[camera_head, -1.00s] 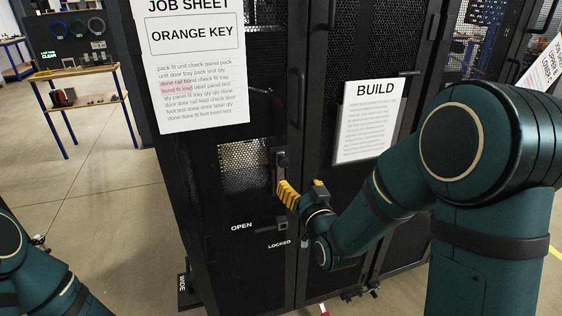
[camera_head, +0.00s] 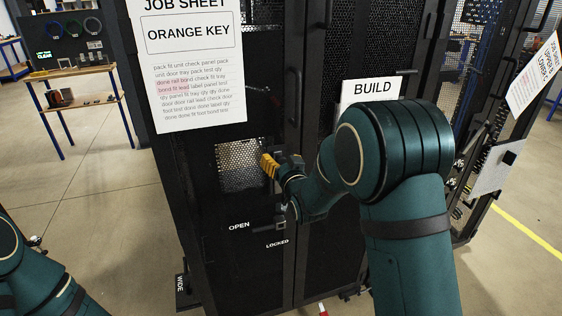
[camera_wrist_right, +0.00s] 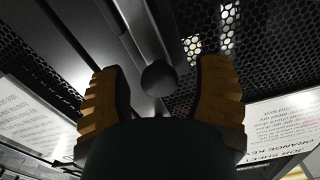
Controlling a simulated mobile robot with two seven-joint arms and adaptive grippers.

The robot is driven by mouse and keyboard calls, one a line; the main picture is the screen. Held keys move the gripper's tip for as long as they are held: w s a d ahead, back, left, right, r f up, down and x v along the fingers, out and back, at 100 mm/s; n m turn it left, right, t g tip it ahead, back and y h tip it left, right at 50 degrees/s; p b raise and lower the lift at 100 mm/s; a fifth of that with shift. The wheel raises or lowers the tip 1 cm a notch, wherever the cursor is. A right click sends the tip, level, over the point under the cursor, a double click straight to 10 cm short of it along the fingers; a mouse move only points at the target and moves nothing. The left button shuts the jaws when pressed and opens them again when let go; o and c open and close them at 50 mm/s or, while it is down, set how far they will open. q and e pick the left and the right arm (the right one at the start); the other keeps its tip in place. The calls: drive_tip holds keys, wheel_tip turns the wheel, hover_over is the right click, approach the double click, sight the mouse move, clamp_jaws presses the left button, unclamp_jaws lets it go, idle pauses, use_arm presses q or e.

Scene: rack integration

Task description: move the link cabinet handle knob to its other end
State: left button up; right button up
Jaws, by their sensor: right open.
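The handle knob (camera_wrist_right: 158,78) is a dark round ball in the right wrist view, on a dark bar of the black cabinet door. It lies between the two yellow fingers of my right gripper (camera_wrist_right: 159,70), with gaps on both sides. In the head view my right gripper (camera_head: 268,165) is at the cabinet's front, above the OPEN label (camera_head: 239,227) and the LOCKED label (camera_head: 277,243). The gripper is open, and the knob is hidden behind it there. My left arm shows at the lower left, but its gripper is out of frame.
The job sheet (camera_head: 190,75) hangs on the cabinet, above and left of my right gripper. The BUILD sheet (camera_head: 371,88) is partly behind my right arm. A workbench (camera_head: 75,85) stands at the far left. The floor (camera_head: 110,200) left of the cabinet is clear.

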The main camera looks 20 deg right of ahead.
drive_tip(key=shift+o, duration=0.2)
clamp_jaws()
drive_tip(key=shift+s+d+b, duration=0.1)
drive_tip(key=shift+s+b, duration=0.7)
drive_tip(key=shift+s, duration=1)
drive_tip(key=shift+c, duration=0.2)
unclamp_jaws()
approach(282, 162)
drive_tip(key=s, duration=0.5)
drive_tip(key=shift+d, duration=0.1)
